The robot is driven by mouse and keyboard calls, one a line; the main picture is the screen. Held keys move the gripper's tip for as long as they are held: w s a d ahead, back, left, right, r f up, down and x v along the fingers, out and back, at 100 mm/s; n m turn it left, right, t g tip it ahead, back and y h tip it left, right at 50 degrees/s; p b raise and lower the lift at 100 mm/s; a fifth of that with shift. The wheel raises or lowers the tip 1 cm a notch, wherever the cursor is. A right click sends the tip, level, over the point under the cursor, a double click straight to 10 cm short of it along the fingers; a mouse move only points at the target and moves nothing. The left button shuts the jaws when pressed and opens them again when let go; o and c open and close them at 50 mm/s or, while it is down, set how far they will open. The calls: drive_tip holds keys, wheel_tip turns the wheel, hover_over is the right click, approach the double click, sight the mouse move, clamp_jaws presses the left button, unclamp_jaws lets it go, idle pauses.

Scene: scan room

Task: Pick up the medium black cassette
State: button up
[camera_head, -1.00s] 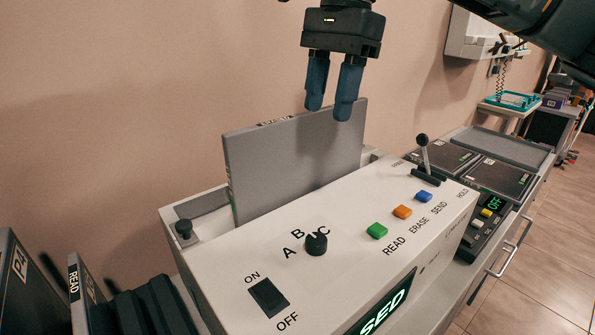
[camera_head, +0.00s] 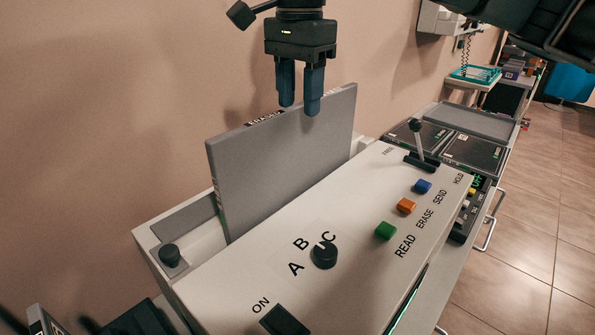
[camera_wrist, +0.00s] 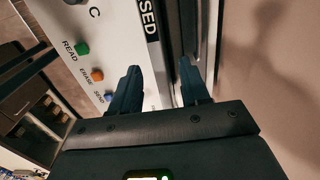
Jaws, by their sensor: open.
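A flat dark grey cassette (camera_head: 285,155) stands upright in the slot of the white reader machine (camera_head: 290,255). The fingers are apart and nothing is gripped. In the wrist view my gripper (camera_wrist: 158,80) has one finger on each side of the line of the cassette's labelled edge (camera_wrist: 148,20). The cassette's lower part is hidden in the machine.
The machine top has a dark knob (camera_head: 325,255), green, orange and blue buttons and a lever (camera_head: 418,140). A wall stands close behind. Other dark cassettes lie at the right (camera_head: 473,152), and one labelled case (camera_head: 45,320) shows at lower left. The floor at right is clear.

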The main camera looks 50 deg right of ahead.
drive_tip(key=shift+f, duration=1.35)
drive_tip(key=shift+c, duration=0.4)
clamp_jaws()
drive_tip(key=shift+r, duration=0.1)
